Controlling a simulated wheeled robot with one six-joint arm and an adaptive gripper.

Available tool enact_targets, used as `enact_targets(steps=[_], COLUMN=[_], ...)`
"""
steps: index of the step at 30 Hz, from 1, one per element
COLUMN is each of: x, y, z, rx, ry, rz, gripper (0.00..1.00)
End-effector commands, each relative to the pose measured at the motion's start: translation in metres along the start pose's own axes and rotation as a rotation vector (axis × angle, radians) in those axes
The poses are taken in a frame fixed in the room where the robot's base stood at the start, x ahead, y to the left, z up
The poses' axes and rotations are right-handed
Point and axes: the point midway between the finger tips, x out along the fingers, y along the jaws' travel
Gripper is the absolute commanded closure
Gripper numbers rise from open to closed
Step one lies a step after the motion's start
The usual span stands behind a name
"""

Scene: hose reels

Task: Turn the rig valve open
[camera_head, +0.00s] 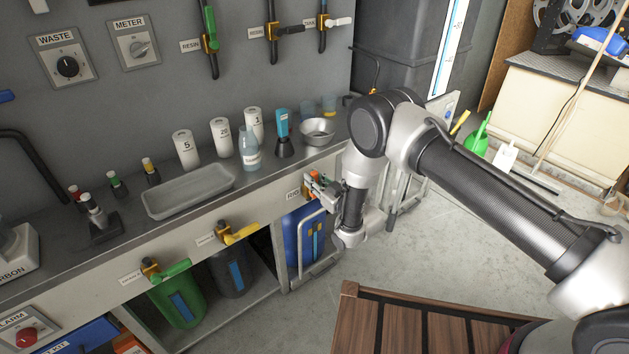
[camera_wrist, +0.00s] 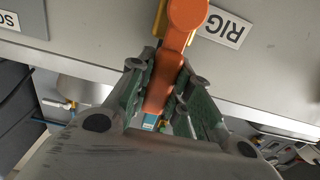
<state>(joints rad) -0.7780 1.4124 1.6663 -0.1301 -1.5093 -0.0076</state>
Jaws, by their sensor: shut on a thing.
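The rig valve has an orange lever handle (camera_wrist: 183,30) and a yellow body (camera_wrist: 160,20), beside a white label reading RIG (camera_wrist: 227,27) on the bench front. In the wrist view the label appears upside down. My gripper (camera_wrist: 166,103) is shut on the orange handle, with a finger on each side of it. In the head view my gripper (camera_head: 322,188) is at the right end of the bench front. There the orange valve handle (camera_head: 315,175) shows only in part, and the RIG label (camera_head: 293,194) is to its left.
A yellow-handled valve (camera_head: 239,235) and a green-handled valve (camera_head: 168,271) sit further left along the bench front. A blue container (camera_head: 300,236) stands below my gripper. A metal tray (camera_head: 188,192) and several bottles are on the bench top. A wooden slatted surface (camera_head: 362,322) is in the foreground.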

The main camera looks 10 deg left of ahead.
Motion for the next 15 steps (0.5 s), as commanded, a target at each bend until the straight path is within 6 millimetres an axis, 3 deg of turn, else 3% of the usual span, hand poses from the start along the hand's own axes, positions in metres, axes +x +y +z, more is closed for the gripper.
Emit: enact_targets(steps=[2,3,6,15], x=[-0.0010,-0.0010,-0.0008,-0.0007], y=[-0.0004,-0.0005,-0.0005,-0.0003], z=[0.0019,0.0019,0.0016,0.0008], rx=[-0.002,-0.002,-0.001,0.000], ry=[-0.005,-0.005,-0.004,-0.002], rz=[-0.001,-0.001,-0.001,-0.001], gripper=[1.00,0.76,0.58,0.57])
